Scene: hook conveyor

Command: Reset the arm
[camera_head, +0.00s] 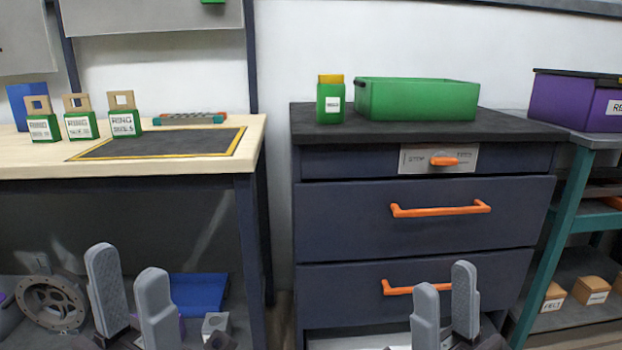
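My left gripper (132,298) is at the bottom left, in front of the wooden-topped table. Its two grey fingers stand apart with nothing between them. My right gripper (445,303) is at the bottom right, in front of the dark drawer cabinet. Its two grey fingers are also apart, with a small gap and nothing between them. Both grippers point upward in the picture, and the arms behind them are mostly below the frame.
The wooden table (30,161) holds several labelled green boxes with tan square tops and a dark yellow-edged mat (165,144). The cabinet (345,217) has orange handles, with a green bin (418,100) and green container (329,104) on top. A teal-legged shelf (552,245) stands right.

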